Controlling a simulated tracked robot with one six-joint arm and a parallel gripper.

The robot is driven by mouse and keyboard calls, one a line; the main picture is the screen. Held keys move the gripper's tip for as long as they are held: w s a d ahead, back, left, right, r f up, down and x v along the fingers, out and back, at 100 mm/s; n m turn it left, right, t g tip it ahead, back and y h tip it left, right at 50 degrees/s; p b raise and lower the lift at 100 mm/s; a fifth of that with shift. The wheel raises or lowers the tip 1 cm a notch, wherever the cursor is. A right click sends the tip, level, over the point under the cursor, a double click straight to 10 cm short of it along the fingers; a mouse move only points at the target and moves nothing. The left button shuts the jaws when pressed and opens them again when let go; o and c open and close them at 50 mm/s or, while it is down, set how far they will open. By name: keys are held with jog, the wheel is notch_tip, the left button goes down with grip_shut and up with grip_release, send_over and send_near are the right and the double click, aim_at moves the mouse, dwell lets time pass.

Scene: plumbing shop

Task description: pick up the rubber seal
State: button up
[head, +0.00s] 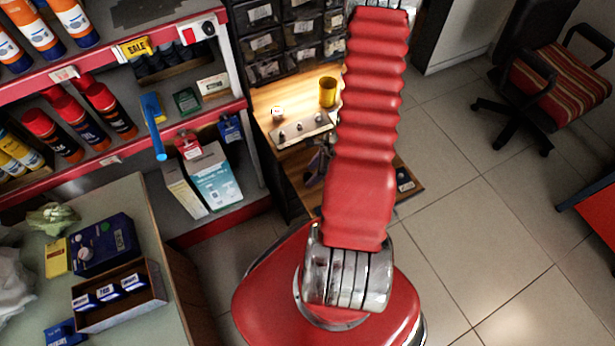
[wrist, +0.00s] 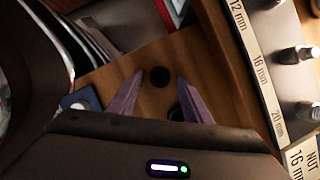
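A small black round disc, which looks like the rubber seal (wrist: 160,77), lies flat on the wooden worktop (wrist: 150,55) in the wrist view. My gripper (wrist: 161,75) is open, with its two purple-grey fingertips on either side of the disc in the picture. I cannot tell how far above the wood they are. A second dark round thing (wrist: 176,113) shows between the fingers, closer to the gripper body and partly hidden. In the head view my red arm covers much of the worktop (head: 283,97), and the seal cannot be made out.
A rack labelled with sizes (wrist: 254,66) holds metal fittings at the right of the wrist view; it also stands on the worktop in the head view (head: 302,129). A yellow cup (head: 328,92) stands behind it. Drawers (head: 262,42) rise at the back. A blue-edged item (wrist: 82,100) lies left of the fingers.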

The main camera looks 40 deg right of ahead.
jog(key=c, duration=1)
jog(key=shift+r, duration=5)
